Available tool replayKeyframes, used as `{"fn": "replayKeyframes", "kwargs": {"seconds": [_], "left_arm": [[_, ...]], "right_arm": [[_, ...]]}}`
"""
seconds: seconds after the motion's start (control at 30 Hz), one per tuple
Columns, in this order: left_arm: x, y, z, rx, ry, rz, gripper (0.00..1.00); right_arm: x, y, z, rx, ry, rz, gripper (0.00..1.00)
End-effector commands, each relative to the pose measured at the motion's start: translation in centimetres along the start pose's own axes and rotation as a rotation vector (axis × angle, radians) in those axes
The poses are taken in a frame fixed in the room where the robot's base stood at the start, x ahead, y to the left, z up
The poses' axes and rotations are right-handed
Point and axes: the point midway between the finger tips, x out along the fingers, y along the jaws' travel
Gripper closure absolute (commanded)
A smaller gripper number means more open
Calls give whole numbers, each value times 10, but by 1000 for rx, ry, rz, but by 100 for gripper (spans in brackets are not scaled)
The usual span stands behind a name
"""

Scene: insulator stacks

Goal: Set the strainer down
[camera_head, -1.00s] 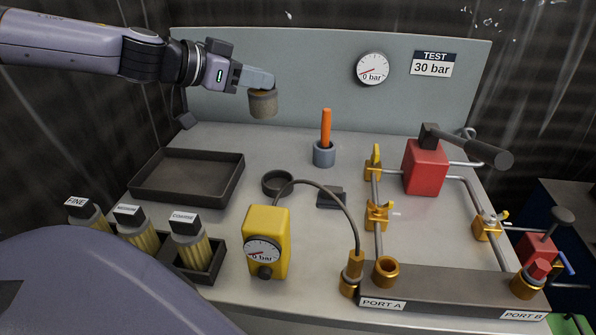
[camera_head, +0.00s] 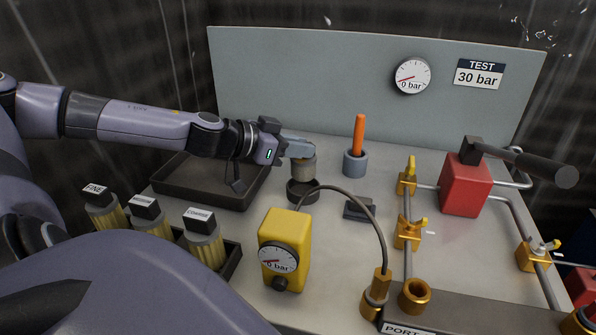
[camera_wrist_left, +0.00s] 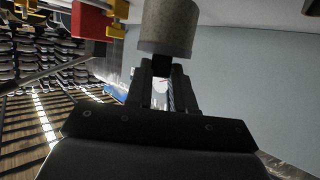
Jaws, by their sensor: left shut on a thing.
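The strainer, a small grey-brown cylinder (camera_head: 303,168), is upright in my left gripper (camera_head: 300,143), which is shut on it near its top. It is right over the dark round holder (camera_head: 302,193) on the bench. The strainer's lower end meets the holder's rim in the picture; I cannot tell whether it touches or sits inside. In the left wrist view the strainer (camera_wrist_left: 168,28) shows beyond the fingers (camera_wrist_left: 162,78). My right gripper is not in view.
A dark empty-looking tray (camera_head: 205,199) lies behind and below my left arm. A yellow gauge unit (camera_head: 284,232) with a curved hose stands in front of the holder. A blue-grey cup (camera_head: 355,163) with an orange handle stands to the right. Labelled brushes or filters (camera_head: 206,245) stand front left.

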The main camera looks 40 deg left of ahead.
Motion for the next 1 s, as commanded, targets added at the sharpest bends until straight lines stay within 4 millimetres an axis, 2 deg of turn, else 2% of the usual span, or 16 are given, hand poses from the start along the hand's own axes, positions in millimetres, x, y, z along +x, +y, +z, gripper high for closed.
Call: {"fn": "replayKeyframes", "kwargs": {"seconds": [0.33,0.77,0.8,0.83,0.87,1.0], "left_arm": [[17,0,40,0,3,0,100],[19,0,46,0,1,0,100],[19,0,45,0,1,0,68],[19,0,45,0,0,0,58],[19,0,45,0,0,0,52],[19,0,45,0,0,1,52]], "right_arm": [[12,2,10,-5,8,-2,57],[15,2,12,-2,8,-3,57],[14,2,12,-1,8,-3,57],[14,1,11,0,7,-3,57],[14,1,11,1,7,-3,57],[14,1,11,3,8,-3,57]]}}
